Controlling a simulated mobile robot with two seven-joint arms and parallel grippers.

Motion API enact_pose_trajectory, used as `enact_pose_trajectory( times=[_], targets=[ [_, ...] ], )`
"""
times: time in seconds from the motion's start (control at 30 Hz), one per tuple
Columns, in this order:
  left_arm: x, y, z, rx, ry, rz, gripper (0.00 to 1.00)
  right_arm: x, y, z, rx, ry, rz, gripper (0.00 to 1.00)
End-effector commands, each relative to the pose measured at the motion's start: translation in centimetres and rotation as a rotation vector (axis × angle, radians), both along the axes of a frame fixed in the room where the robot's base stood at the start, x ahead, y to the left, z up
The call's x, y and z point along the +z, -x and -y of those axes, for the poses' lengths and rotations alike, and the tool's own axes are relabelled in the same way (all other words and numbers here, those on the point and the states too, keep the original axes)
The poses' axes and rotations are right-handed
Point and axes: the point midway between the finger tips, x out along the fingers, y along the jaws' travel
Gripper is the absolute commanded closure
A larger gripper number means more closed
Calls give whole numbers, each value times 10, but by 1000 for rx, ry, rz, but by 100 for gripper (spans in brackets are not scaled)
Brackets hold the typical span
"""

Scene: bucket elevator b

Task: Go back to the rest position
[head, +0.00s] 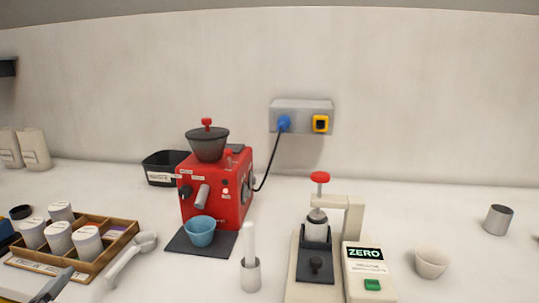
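Neither of my grippers can be made out in the head view. A grey bar-like piece (53,286) shows at the lower left edge, and I cannot tell what it is. The red machine (216,190) with a dark hopper stands at the middle left, with a blue cup (201,232) on the dark mat (213,246) in front of it. A pale press stand (352,222) with a red knob stands right of centre, next to a box marked ZERO (368,271) with a green button.
A wooden tray (118,251) with several white canisters and a white curved tool (130,258) are at left. A white holder (250,274) with an upright rod stands front centre. A white cup (431,262) and grey cylinder (498,220) are at right. A black bin (162,168) stands behind.

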Motion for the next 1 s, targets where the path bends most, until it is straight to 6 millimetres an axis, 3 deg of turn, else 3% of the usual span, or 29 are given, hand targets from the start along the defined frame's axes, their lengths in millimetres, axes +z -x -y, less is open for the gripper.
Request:
enact_pose_trajectory(
  times=[0.1,0.3,0.5,0.67,1.0],
  targets=[
    [-56,32,1,146,240,-203,0,0,0,0,0,0,-1,57],
    [-130,99,25,340,557,-542,0,0,0,0,0,-1,-1,57],
    [-167,157,59,451,761,-804,0,-1,1,-1,0,-1,-2,57],
    [-181,198,89,511,894,-988,0,-1,1,-1,0,-2,-2,57],
    [-253,159,102,364,953,-824,0,-35,0,-5,-2,-17,-13,57]
  ],
)
